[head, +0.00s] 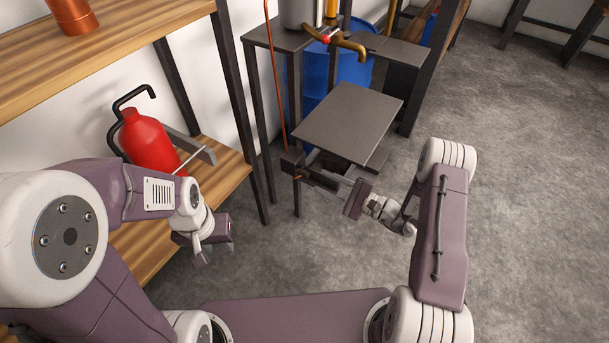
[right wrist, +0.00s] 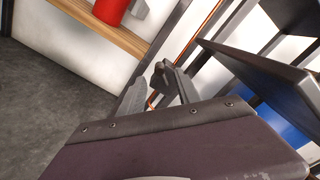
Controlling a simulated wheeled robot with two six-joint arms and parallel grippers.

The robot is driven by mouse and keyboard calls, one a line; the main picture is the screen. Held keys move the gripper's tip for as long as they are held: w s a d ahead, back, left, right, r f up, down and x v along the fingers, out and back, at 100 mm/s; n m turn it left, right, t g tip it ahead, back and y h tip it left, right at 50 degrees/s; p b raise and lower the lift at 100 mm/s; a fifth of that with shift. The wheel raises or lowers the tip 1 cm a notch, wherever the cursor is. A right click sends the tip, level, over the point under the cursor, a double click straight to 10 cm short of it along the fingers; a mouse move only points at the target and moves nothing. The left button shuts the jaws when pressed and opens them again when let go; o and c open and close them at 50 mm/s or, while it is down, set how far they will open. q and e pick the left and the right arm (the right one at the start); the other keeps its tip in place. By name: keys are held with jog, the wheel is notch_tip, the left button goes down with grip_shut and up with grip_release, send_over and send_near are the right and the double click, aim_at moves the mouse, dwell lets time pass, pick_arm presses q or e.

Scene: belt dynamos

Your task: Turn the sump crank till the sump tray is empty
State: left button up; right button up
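A flat grey tray-like plate (head: 348,122) sits on the dark stand beside the blue drum; I cannot tell whether it is the sump tray, and its top looks bare. A dark crank-like part (head: 291,160) stands at the stand's near left corner. My right gripper (head: 314,175) reaches to this part from the right. In the right wrist view a dark knob (right wrist: 158,72) shows at the fingertips, between the two grey fingers; I cannot tell whether they grip it. My left gripper (head: 217,249) hangs empty beside the wooden shelf, its finger gap unclear.
A red canister (head: 148,142) stands on the lower wooden shelf (head: 225,172) at the left. A blue drum (head: 318,70) stands behind the plate, under a brass tap (head: 342,44). A thin red pipe (head: 275,80) runs down the stand. The floor at the right is clear.

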aim_at(304, 171)
jog(key=b+x, duration=0.1)
jog(key=x, duration=0.1)
jog(key=b+x, duration=0.1)
jog(key=x, duration=0.1)
jog(key=b+x, duration=0.1)
jog(key=x, duration=0.1)
jog(key=shift+w+a+f, duration=0.25)
jog(key=shift+a, duration=0.05)
jog(key=shift+w+a+r, duration=0.15)
jog(key=shift+w+a, duration=0.15)
jog(key=shift+a, duration=0.1)
grip_shut()
jog(key=shift+r, duration=0.1)
